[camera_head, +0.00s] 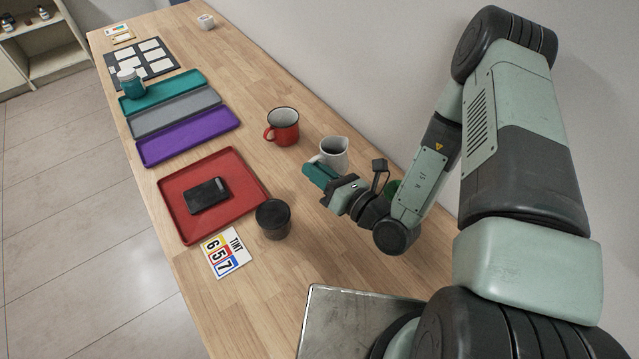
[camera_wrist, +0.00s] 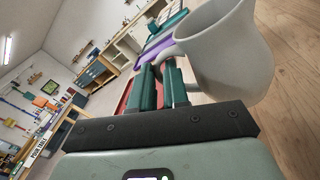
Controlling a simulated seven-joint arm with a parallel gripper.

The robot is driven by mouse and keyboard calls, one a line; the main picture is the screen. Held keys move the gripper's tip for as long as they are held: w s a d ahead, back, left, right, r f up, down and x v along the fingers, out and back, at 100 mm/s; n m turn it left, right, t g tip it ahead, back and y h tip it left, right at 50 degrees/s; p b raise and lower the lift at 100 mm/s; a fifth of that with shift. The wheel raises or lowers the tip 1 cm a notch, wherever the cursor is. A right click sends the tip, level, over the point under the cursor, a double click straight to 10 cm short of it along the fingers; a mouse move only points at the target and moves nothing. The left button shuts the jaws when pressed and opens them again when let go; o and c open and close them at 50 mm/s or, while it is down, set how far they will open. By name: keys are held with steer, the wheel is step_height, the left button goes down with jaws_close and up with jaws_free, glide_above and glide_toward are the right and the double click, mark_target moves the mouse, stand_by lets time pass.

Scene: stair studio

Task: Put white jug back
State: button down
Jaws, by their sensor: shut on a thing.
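The white jug (camera_head: 333,152) is upright near the wall side of the wooden table, just behind my gripper in the head view. In the wrist view the jug (camera_wrist: 228,50) fills the upper right, with its handle at the fingertips. My gripper (camera_head: 313,168), with teal fingers, is shut on the jug's handle. The fingers (camera_wrist: 160,82) also show in the wrist view. I cannot tell whether the jug's base touches the table.
A red mug (camera_head: 284,128) stands left of and behind the jug. Purple (camera_head: 190,135), grey and teal trays lie farther back. Something green is partly hidden behind my wrist.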

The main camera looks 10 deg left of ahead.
steer(key=shift+f, duration=2.35)
steer(key=shift+f, duration=0.1)
